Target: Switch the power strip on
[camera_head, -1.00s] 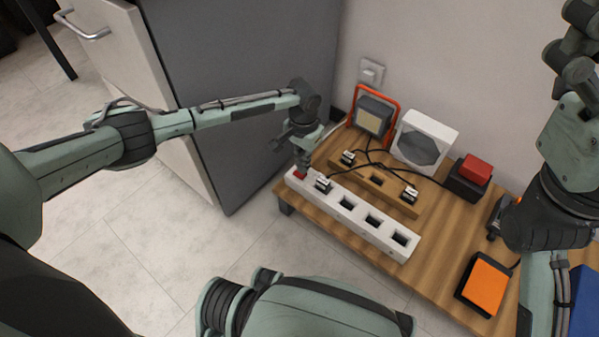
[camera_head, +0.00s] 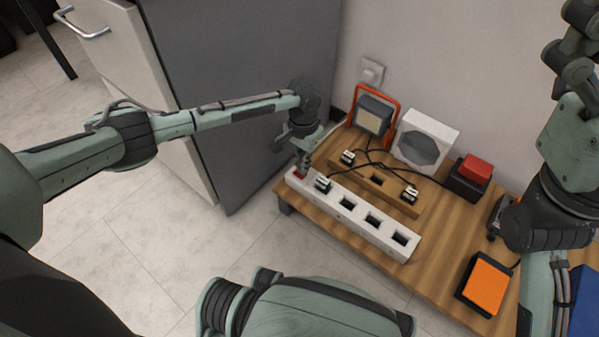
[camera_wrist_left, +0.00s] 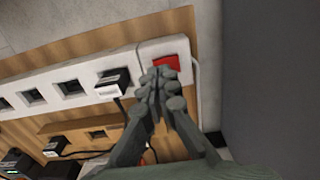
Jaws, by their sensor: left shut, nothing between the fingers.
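The white power strip (camera_head: 345,212) lies along the near left edge of the wooden table, with several dark sockets. A black plug (camera_head: 323,184) sits in the socket closest to its left end. Its red switch (camera_wrist_left: 167,62) is at that end, in the left wrist view just beyond my fingertips. My left gripper (camera_head: 302,168) is shut and empty, pointing down at the switch. In the left wrist view the closed fingertips (camera_wrist_left: 161,77) overlap the switch's lower edge; whether they touch it, I cannot tell. My right gripper (camera_head: 496,222) is partly visible at the right, its fingers unclear.
A wooden block (camera_head: 393,190) with two plugs lies behind the strip. Beyond are an orange-framed lamp (camera_head: 372,116), a white speaker-like box (camera_head: 424,140) and a red-topped box (camera_head: 474,170). An orange pad (camera_head: 485,286) lies front right. A grey cabinet (camera_head: 240,90) stands left.

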